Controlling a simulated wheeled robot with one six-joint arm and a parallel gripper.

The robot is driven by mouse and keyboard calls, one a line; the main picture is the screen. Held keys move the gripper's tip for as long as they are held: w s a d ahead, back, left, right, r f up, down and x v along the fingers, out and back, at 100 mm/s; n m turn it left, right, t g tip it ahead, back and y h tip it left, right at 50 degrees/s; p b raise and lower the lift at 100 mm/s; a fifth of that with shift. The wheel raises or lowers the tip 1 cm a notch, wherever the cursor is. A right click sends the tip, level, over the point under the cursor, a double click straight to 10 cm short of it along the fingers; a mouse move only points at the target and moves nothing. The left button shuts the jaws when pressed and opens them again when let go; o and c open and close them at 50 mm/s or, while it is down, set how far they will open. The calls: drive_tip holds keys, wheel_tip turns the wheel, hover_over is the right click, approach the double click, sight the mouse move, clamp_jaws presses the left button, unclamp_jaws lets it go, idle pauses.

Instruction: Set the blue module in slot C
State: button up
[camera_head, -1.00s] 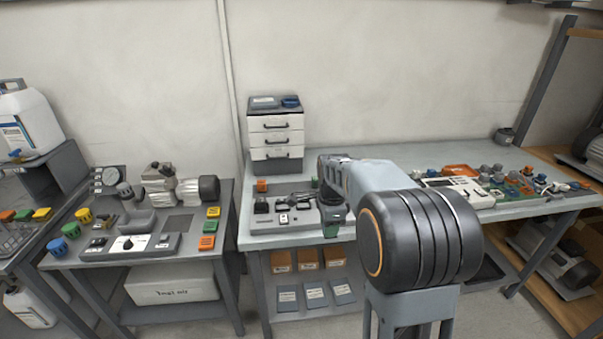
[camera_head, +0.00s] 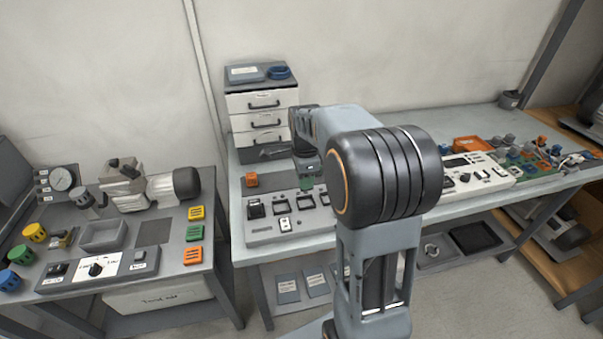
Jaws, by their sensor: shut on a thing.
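I cannot pick out the blue module with certainty. The grey slot panel (camera_head: 262,236) lies on the bench, nearer to me than the gripper. It has a row of dark square frames, with a black module (camera_head: 256,208) at its left end. The letters of the slots are not readable, and my arm hides the panel's right end.
The white drawer cabinet (camera_head: 262,122) stands at the back left, with a blue ring (camera_head: 279,72) on top. A white control unit (camera_head: 477,174) stands at right. A gap separates the left table (camera_head: 190,282) from the bench.

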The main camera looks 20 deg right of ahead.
drive_tip(key=shift+f+b, duration=1.55)
drive_tip(key=shift+f, duration=0.35)
drive_tip(key=shift+f+b, duration=0.3)
drive_tip(key=shift+f, duration=0.35)
drive_tip(key=shift+f, duration=0.4)
drive_tip(key=shift+f, duration=0.35)
drive_tip(key=shift+f+b, duration=0.25)
drive_tip(key=shift+b, duration=0.1)
drive_tip(key=o, duration=1.3)
drive_tip(key=shift+r, duration=0.2)
